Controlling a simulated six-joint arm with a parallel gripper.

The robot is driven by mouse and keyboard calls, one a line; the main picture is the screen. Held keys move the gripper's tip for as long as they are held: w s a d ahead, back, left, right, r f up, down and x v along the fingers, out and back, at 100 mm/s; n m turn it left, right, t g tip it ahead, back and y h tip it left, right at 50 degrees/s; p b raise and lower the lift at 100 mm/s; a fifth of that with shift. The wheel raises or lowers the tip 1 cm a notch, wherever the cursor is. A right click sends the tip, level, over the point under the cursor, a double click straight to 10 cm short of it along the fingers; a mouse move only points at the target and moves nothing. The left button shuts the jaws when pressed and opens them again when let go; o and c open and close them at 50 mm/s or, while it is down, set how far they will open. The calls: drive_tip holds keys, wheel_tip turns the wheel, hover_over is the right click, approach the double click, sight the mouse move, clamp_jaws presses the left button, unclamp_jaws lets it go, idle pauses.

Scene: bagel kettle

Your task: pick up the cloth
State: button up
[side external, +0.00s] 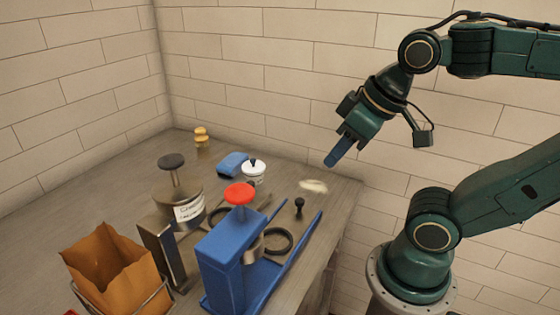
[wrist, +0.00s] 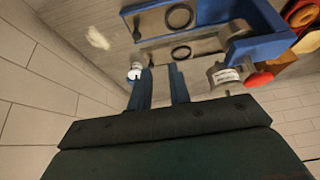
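A blue folded item that looks like the cloth (side external: 232,163) lies on the counter towards the back in the side external view, beside a small white tub (side external: 254,174). I cannot make the cloth out in the wrist view. My gripper (side external: 334,160) is in the air above the counter's right edge, to the right of the cloth and apart from it. In the wrist view my gripper's two blue fingers (wrist: 165,80) stand apart with nothing visible between them, so it is open and empty.
A blue stand (side external: 222,265) with a red knob (side external: 240,193), a labelled steel pot (side external: 178,197) and a brown paper bag (side external: 112,262) crowd the front. A small black-knobbed piece (side external: 299,205) and a pale patch (side external: 314,186) lie right. Yellow rounds (side external: 201,138) sit at the back.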

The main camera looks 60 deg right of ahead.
drive_tip(key=o, duration=1.2)
drive_tip(key=shift+o, duration=0.2)
drive_tip(key=shift+w+r, duration=0.1)
drive_tip(key=w+d+r+m+g, duration=0.1)
drive_tip(key=w+d+r+m, duration=0.15)
drive_tip(key=w, duration=0.45)
drive_tip(key=w+d+r+m+g, duration=0.1)
drive_tip(key=w+d+m, duration=0.1)
drive_tip(key=w+m, duration=0.35)
drive_tip(key=w+d+r+m+g, duration=0.1)
drive_tip(key=w+d, duration=0.1)
drive_tip(key=w, duration=0.6)
drive_tip(key=w+d+f+m+g, duration=0.1)
drive_tip(key=w+d+f+m, duration=0.3)
drive_tip(key=w, duration=0.4)
drive_tip(key=w+d+f+m+g, duration=0.1)
drive_tip(key=w+d+f+m, duration=0.3)
drive_tip(key=w+d+f, duration=0.2)
drive_tip(key=shift+w+f+g, duration=0.3)
drive_tip(key=shift+w+f, duration=0.45)
drive_tip(key=shift+w, duration=0.15)
